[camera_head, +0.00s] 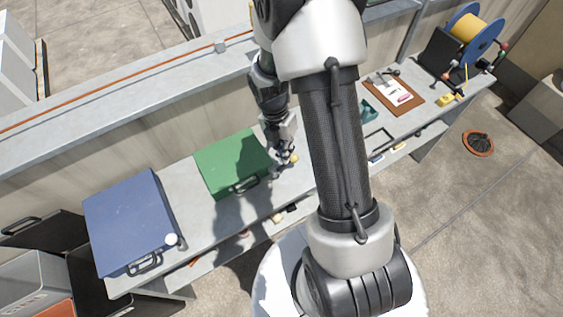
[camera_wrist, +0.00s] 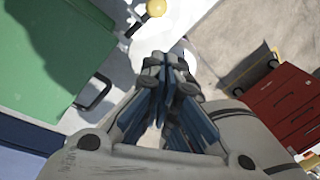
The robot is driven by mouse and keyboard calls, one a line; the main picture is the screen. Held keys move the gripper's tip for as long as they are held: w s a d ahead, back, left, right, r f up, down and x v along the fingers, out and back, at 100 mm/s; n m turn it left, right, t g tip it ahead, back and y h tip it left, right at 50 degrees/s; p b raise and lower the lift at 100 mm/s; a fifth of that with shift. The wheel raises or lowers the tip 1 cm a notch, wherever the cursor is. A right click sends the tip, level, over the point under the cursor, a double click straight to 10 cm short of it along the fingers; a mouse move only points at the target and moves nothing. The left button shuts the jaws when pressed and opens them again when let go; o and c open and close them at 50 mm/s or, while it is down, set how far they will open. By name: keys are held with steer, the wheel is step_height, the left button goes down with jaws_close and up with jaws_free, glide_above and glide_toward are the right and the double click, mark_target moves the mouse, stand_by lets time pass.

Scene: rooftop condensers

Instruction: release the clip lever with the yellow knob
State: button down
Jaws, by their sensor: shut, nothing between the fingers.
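The yellow knob (camera_head: 294,159) shows at the right side of the green case (camera_head: 228,160) on the bench. My gripper (camera_head: 284,160) is right by the knob in the head view. In the wrist view my gripper (camera_wrist: 168,62) has its fingers together and empty, with the knob beyond the fingertips. Whether they touch cannot be told.
A blue case (camera_head: 130,222) with a white knob (camera_head: 171,239) stands at the left of the bench. A clipboard (camera_head: 394,93) and a cable reel (camera_head: 470,32) are at the right. In the wrist view a red drawer cabinet (camera_wrist: 285,108) stands at the right.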

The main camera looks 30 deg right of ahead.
steer(key=r, duration=0.1)
steer(key=d+r, duration=0.1)
steer(key=shift+w+d+r, duration=0.1)
steer(key=shift+w+r, duration=0.1)
steer(key=shift+r, duration=0.1)
stand_by(0.3)
steer(key=s+a+r+m+t+b, duration=0.2)
steer(key=a+r+m, duration=0.1)
steer(key=r+m, duration=0.4)
steer(key=s+a+r+m+t+b, duration=0.25)
steer(key=r+m, duration=0.25)
steer(key=r, duration=0.3)
steer(key=s+a+r+m+t+b, duration=0.1)
steer(key=s+a+r+m, duration=0.1)
steer(key=s+m, duration=0.3)
steer(key=s+a+r+m+t+y+b, duration=0.1)
steer(key=s+a+r+m, duration=0.1)
steer(key=s+a+m, duration=0.2)
steer(key=s+m, duration=0.2)
steer(key=m, duration=0.1)
steer(key=shift+s+m+b, duration=0.15)
steer(key=shift+m+b, duration=0.15)
